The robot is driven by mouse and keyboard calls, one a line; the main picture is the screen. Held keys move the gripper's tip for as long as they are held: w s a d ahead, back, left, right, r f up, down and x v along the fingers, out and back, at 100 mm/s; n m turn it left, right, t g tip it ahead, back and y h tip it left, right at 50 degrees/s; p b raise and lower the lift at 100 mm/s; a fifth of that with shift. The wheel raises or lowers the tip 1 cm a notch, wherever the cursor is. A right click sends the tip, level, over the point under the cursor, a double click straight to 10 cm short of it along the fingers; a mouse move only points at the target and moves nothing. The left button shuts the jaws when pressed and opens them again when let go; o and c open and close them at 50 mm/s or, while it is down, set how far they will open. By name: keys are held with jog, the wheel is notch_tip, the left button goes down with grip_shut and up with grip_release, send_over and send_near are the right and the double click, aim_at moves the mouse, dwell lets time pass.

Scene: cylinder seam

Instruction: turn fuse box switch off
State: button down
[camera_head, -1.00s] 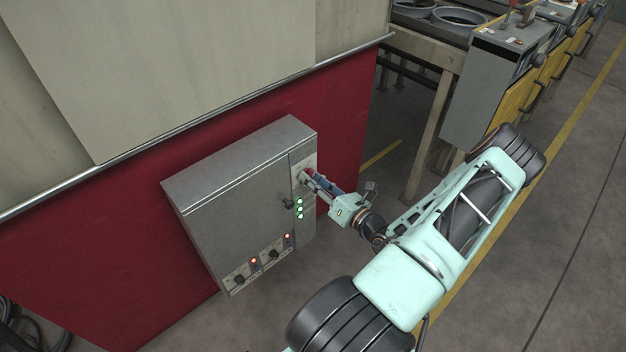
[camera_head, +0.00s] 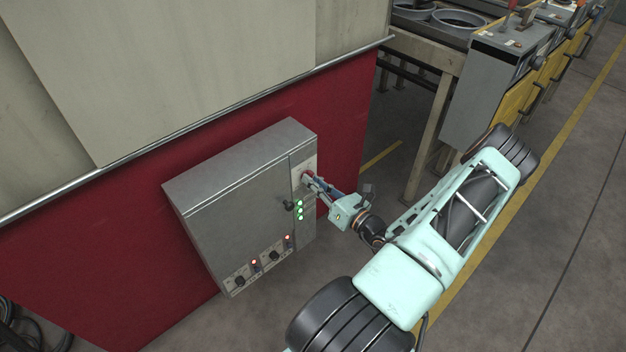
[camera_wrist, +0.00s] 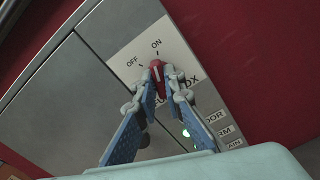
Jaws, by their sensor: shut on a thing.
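The fuse box (camera_head: 235,205) is a grey metal cabinet on the red wall. Its red rotary switch (camera_wrist: 157,73) sits on a white plate marked OFF and ON in the wrist view. The knob's upper end points near the ON mark, to the right of OFF. My gripper (camera_wrist: 158,80) has its two fingers closed on either side of the knob and is shut on it. In the head view my gripper (camera_head: 313,180) reaches the cabinet's upper right side, and the fingers partly hide the switch there.
Green lights (camera_head: 300,211) glow below the switch, beside a dark handle (camera_head: 288,205). Red lights and black knobs line the cabinet's lower edge. Grey and yellow control boxes (camera_head: 497,75) stand at the upper right. The floor to the right is open.

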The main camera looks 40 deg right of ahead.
jog(key=n+p, duration=0.2)
jog(key=n, duration=0.8)
dwell(0.6)
jog(key=c, duration=2)
grip_release()
jog(key=s, duration=0.8)
jog(key=s+d, duration=0.1)
jog(key=s, duration=0.3)
